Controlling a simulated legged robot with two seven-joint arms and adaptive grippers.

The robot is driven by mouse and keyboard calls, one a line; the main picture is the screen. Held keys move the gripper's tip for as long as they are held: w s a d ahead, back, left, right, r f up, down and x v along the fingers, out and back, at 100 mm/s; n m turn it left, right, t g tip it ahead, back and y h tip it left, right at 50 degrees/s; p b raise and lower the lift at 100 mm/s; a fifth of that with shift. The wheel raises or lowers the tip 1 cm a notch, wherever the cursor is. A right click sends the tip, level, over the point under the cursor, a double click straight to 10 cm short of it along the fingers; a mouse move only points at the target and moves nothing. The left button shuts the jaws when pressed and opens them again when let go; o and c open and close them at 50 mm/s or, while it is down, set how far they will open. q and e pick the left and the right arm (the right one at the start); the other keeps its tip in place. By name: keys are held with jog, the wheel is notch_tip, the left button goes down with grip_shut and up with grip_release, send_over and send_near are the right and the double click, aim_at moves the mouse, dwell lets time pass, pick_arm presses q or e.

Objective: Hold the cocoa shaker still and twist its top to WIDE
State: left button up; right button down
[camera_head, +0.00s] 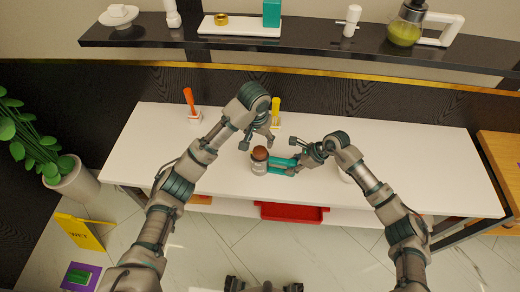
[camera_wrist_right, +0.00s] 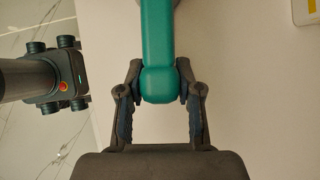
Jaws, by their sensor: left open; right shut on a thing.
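The cocoa shaker (camera_head: 259,165) stands upright on the white counter, with a brown domed top (camera_head: 260,153), a pale body and a teal handle (camera_head: 284,165) sticking out to the right. My right gripper (camera_head: 300,163) is shut on the handle. The right wrist view shows the teal handle (camera_wrist_right: 158,45) between the two fingers. My left gripper (camera_head: 259,138) is open and empty, just above and behind the brown top, seemingly apart from it. Any marking on the top is too small to read, and the shaker body is out of the wrist view.
An orange-handled tool (camera_head: 189,99) and a yellow one (camera_head: 276,106) stand at the counter's back. A white item is partly hidden behind my right forearm. A dark shelf (camera_head: 330,50) runs above the back. A red tray (camera_head: 292,212) is below the front edge.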

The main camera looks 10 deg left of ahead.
jog(key=shift+d+f, duration=0.15)
jog(key=shift+f, duration=0.2)
jog(key=c, duration=1.1)
grip_release()
pick_arm(q)
jog(key=shift+f, duration=0.1)
pick_arm(e)
jog(key=o, duration=0.4)
pick_arm(q)
jog(key=shift+w+d, duration=0.1)
jog(key=shift+w, duration=0.05)
pick_arm(e)
jog(key=shift+w+r, duration=0.1)
jog(key=shift+w, duration=0.05)
jog(key=shift+d+r, duration=0.15)
jog(key=shift+r, duration=0.25)
jog(key=v, duration=0.7)
